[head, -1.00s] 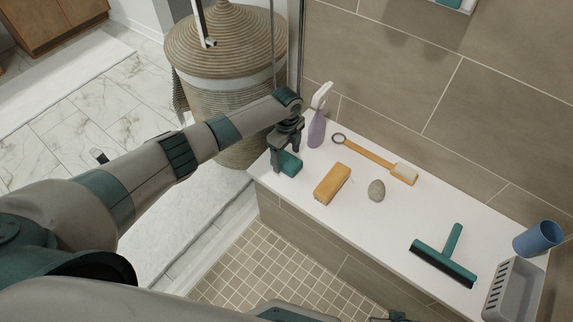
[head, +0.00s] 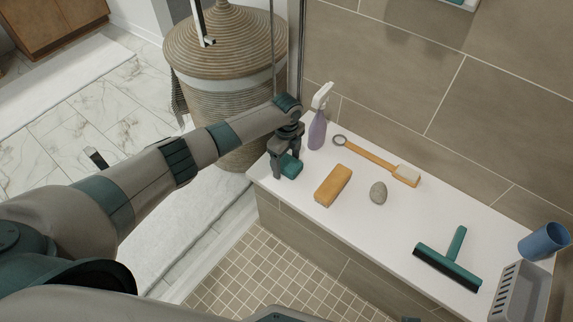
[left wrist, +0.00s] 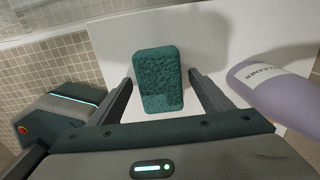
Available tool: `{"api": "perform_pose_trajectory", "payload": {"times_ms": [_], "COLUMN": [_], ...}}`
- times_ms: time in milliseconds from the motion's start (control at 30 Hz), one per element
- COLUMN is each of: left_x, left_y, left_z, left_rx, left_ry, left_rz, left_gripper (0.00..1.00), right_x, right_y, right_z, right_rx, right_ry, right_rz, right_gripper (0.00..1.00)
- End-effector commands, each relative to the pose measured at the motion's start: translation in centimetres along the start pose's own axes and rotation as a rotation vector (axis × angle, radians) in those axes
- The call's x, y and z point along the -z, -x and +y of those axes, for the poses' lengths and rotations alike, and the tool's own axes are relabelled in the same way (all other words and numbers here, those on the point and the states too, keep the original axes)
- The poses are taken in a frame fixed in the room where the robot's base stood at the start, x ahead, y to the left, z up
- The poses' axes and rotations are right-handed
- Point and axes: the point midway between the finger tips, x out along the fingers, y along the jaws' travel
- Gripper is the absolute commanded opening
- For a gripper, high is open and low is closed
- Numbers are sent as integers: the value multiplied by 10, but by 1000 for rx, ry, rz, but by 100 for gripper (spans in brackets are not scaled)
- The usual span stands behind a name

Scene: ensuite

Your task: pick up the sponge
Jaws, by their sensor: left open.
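The sponge is a teal, rough-surfaced block (head: 291,167) at the left end of the white bench ledge. In the left wrist view the sponge (left wrist: 158,75) stands out between my two fingers, with a gap on each side. My left gripper (head: 284,170) is open and points down over the sponge, one finger on either side; it also shows in the left wrist view (left wrist: 160,80). In the head view the gripper hides part of the sponge. My right gripper does not show clearly.
A purple spray bottle (head: 317,133) stands close to my left gripper. On the ledge (head: 400,215) are a wooden brush (head: 333,186), a long-handled brush (head: 375,158), a stone (head: 378,193), a squeegee (head: 449,262), a blue cup (head: 543,241) and a grey basket (head: 520,294).

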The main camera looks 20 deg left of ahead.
Motion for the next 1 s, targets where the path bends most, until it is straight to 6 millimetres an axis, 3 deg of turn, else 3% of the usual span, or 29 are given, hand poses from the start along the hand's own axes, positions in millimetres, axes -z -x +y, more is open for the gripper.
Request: {"api": "perform_pose_trajectory", "payload": {"times_ms": [133,300,400,767,1000], "left_x": [0,0,0,0,-1], "left_y": [0,0,0,6,35], "left_z": [0,0,0,0,-1], "left_rx": [0,0,0,1,3], "left_ry": [0,0,0,0,-1], "left_rz": [0,0,0,0,-1], "left_gripper": [73,32,25,25,25], "right_x": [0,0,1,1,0], "right_y": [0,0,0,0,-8], "right_z": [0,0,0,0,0], "right_rx": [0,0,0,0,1], "right_ry": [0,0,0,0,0], "right_rz": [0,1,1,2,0], "right_gripper": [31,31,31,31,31]}}
